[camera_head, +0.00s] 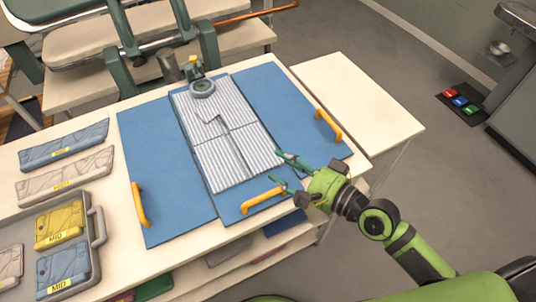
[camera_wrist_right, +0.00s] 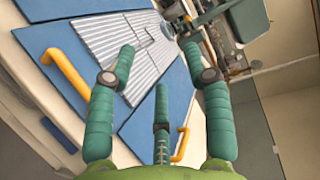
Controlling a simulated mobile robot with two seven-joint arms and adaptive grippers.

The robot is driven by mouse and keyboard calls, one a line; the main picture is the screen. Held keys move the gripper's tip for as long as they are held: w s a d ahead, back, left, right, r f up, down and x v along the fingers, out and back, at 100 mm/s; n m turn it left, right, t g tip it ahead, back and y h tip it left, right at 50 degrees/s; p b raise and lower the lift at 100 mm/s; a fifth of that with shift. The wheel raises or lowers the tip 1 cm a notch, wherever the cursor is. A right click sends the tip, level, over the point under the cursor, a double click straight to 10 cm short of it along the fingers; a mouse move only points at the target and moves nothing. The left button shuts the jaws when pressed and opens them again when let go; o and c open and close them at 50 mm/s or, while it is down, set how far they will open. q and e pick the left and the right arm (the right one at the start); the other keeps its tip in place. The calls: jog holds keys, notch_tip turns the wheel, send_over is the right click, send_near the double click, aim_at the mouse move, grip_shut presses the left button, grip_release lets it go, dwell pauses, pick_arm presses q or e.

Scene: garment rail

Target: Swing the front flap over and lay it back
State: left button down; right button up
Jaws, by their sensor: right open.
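A blue folding board lies on the pale table, with a grey-white striped garment (camera_head: 216,160) flat along its middle. The front flap (camera_head: 234,206) is flat at the near end and has an orange handle (camera_head: 264,200); this handle also shows at the left of the wrist view (camera_wrist_right: 68,78). My right gripper (camera_head: 283,171) is open and empty, above the near right of the board, beside the front handle and apart from it. In the wrist view its green fingers (camera_wrist_right: 159,60) are spread over the garment and board. My left gripper is not in view.
Left (camera_head: 140,204) and right (camera_head: 328,125) side handles stand on the board's panels. Folded packets and a grey tray (camera_head: 97,228) are at left. The table's right part (camera_head: 365,100) is clear.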

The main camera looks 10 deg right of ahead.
jog(key=shift+v, duration=0.75)
